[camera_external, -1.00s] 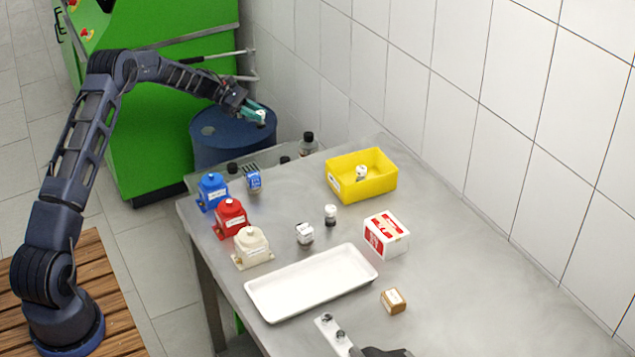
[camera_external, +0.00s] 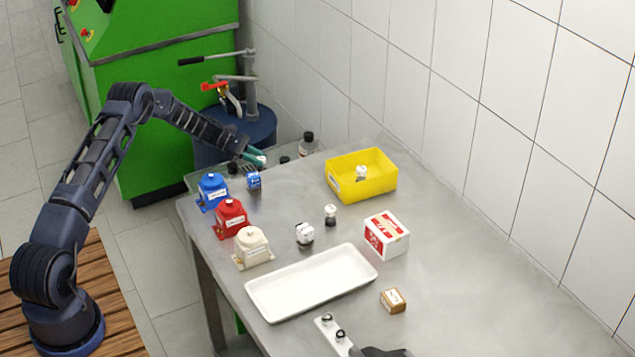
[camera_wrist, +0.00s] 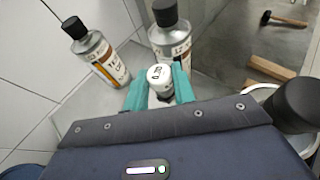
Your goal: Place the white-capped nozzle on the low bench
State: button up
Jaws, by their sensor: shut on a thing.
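My gripper (camera_external: 255,158) has its teal fingers shut on a small white-capped nozzle (camera_external: 263,160), beyond the far left corner of the steel table. In the wrist view the round white cap of the nozzle (camera_wrist: 159,76), with dark marks, sits between the two fingers (camera_wrist: 158,92); its lower part is hidden. The low bench (camera_wrist: 97,108) is the grey surface under and ahead of the fingers. Its edge also shows behind the steel table in the external view (camera_external: 192,181). I cannot tell whether the nozzle touches the bench.
Two black-capped bottles, one at left (camera_wrist: 104,60) and one straight ahead (camera_wrist: 170,38), stand close to the fingers. A blue drum (camera_external: 262,125) with a hand pump is behind. The steel table (camera_external: 450,260) holds blue, red and cream containers, a yellow bin (camera_external: 345,191) and a white tray (camera_external: 262,308).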

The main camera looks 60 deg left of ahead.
notch_tip(320, 180, down, 10)
jog(key=shift+r, duration=0.1)
dwell(0.4)
jog(key=shift+f, duration=0.2)
jog(key=o, duration=1)
jog(key=shift+r, duration=0.1)
jog(key=shift+s+a+r, duration=0.15)
jog(key=shift+s+a, duration=0.05)
jog(key=v, duration=1.1)
jog(key=shift+s+a+r, duration=0.1)
jog(key=shift+s+r, duration=0.05)
